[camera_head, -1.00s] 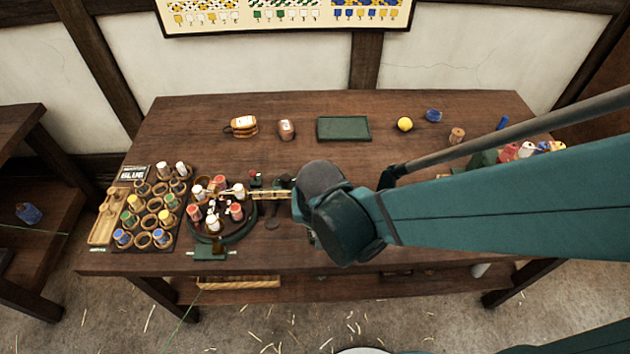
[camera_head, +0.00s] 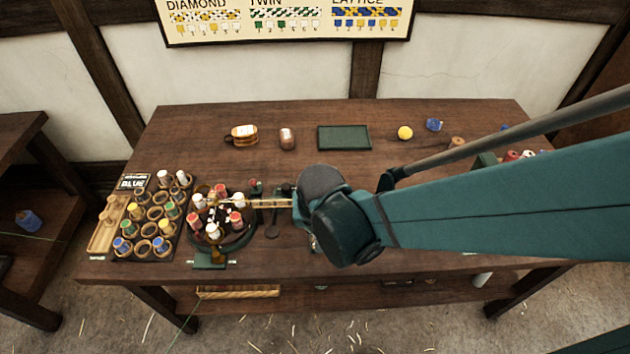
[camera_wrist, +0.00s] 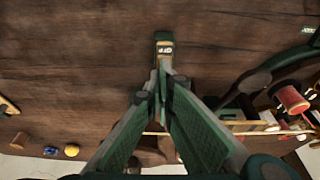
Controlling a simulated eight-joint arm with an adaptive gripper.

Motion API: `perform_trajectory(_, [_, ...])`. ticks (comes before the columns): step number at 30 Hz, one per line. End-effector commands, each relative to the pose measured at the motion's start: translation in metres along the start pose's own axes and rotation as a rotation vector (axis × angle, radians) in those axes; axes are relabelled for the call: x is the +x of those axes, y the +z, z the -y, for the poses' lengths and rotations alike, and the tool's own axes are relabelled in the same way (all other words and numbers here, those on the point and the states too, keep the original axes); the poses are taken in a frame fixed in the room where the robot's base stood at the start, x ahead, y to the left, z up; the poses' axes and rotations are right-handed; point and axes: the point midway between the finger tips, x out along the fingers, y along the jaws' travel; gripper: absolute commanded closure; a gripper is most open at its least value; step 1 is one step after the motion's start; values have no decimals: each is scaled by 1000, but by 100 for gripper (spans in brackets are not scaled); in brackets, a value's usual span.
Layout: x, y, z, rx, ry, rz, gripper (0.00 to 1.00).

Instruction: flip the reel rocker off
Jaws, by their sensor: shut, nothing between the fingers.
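The reel rocker (camera_wrist: 164,40) is a small dark green block with a pale label that appears to read OFF, at the top middle of the wrist view. My gripper (camera_wrist: 164,70) is shut and empty, its fingertips just below the label in that picture. I cannot tell whether the tips touch the rocker or which way it is tilted. In the head view my arm hides the gripper and the rocker. The round braiding carousel (camera_head: 238,243) with red and white bobbins stands left of my arm, and a slim pale rod reaches from it toward my wrist.
A rack of wooden cups with coloured bobbins (camera_head: 152,227) stands left of the carousel. A striped mug (camera_head: 242,135), a copper-coloured cup (camera_head: 287,139), a green tray (camera_head: 344,138) and a yellow ball (camera_head: 405,133) lie along the back. The table's middle back is mostly clear.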

Motion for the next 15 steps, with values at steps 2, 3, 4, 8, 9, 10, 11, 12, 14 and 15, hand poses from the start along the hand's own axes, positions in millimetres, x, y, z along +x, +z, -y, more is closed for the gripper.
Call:
perform_trajectory(2, [-3, -1, 0, 0, 0, -1, 100])
perform_trajectory(3, [-5, -1, 0, 0, 0, -1, 100])
perform_trajectory(4, [-7, -1, 0, 0, 0, 0, 100])
perform_trajectory(8, [-17, -1, 0, 0, -1, 0, 100])
perform_trajectory(9, [-21, -1, 0, 0, -1, 1, 100])
perform_trajectory(10, [-24, -1, 0, -1, -1, 1, 100])
perform_trajectory(11, [-26, -1, 0, -1, -1, 1, 100])
perform_trajectory(12, [-30, -2, 0, -1, -1, 1, 100])
perform_trajectory(14, [-36, -2, 0, -1, -1, 1, 100])
perform_trajectory(15, [-40, -2, 0, -1, -1, 1, 100])
